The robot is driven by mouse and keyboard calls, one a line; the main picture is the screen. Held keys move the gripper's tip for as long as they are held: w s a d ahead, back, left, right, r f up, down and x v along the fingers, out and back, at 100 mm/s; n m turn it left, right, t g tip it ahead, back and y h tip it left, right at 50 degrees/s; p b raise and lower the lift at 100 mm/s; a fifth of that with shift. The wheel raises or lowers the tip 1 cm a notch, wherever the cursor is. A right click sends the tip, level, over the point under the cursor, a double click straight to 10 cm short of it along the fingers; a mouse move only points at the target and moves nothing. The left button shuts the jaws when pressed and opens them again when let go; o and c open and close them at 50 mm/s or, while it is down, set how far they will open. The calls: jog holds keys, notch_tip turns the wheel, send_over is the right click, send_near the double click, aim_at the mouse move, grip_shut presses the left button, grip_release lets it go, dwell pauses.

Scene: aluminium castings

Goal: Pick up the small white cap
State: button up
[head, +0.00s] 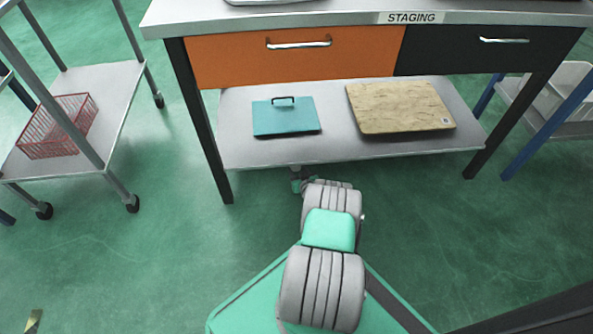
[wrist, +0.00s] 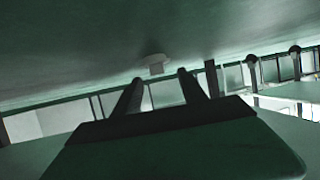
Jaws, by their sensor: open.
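A small pale object with a wide flat part and a narrower stub, likely the small white cap (wrist: 155,64), shows in the wrist view against the green floor. My gripper (wrist: 159,77) is open in that view, with its two dark fingers apart. The cap appears just beyond the fingertips, roughly in line with the gap between them, and nothing is seen between the fingers. In the head view my arm reaches toward the lower shelf's front edge, and its end is mostly hidden there. I cannot make out the cap in the head view.
The staging table (head: 355,22) has a lower shelf (head: 240,150) holding a teal lidded plate (head: 285,118) and a tan board (head: 400,105). Its dark legs stand on both sides. A cart (head: 105,85) with a red basket (head: 55,128) stands left. Green floor is open between.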

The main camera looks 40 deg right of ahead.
aim_at(296, 169)
jog(key=b+x, duration=0.2)
jog(key=x, duration=0.2)
jog(key=shift+s+d, duration=0.1)
jog(key=shift+d, duration=0.05)
jog(key=shift+r, duration=0.2)
grip_shut()
